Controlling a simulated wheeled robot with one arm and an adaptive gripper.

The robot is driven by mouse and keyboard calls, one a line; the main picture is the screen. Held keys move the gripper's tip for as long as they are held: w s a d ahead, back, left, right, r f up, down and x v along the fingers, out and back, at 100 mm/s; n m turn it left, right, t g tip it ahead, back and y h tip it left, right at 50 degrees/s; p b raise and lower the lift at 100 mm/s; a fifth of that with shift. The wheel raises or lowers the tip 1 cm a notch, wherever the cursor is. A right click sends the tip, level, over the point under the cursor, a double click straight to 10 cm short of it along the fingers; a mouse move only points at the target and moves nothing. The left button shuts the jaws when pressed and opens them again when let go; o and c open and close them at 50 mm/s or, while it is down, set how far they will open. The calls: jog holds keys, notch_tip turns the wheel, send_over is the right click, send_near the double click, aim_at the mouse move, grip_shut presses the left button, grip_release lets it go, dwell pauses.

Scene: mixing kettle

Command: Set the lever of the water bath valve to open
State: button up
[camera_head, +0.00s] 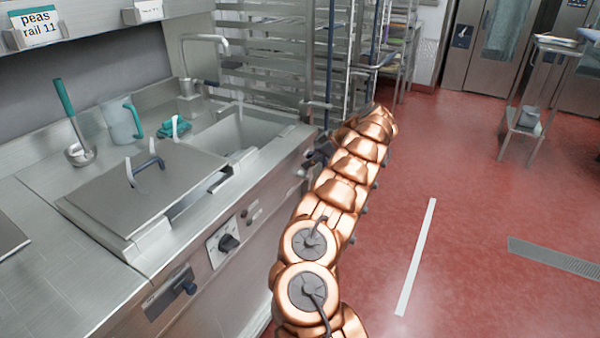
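My copper arm reaches from the bottom middle up along the counter front. Small dark parts (318,154) show just left of it at the counter's front edge. I cannot tell whether they are my gripper, a valve fitting, or both together. No fingertips can be made out. The front panel carries a dark lever-like handle on a plate (185,285) and a black rotary knob (228,243) on a pale plate. No label shows which is the water bath valve, and its lever position cannot be read. My arm hides part of the front panel.
A lidded vessel (135,200) is set in the steel counter. A sink (235,138) and tall rack (290,60) lie beyond.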

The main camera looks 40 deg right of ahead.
jog(key=shift+o, duration=0.3)
jog(key=shift+r, duration=0.1)
jog(key=v, duration=0.6)
jog(key=shift+s+r+b, duration=0.25)
jog(key=shift+s+b, duration=0.05)
jog(key=shift+b, duration=0.15)
dwell(0.6)
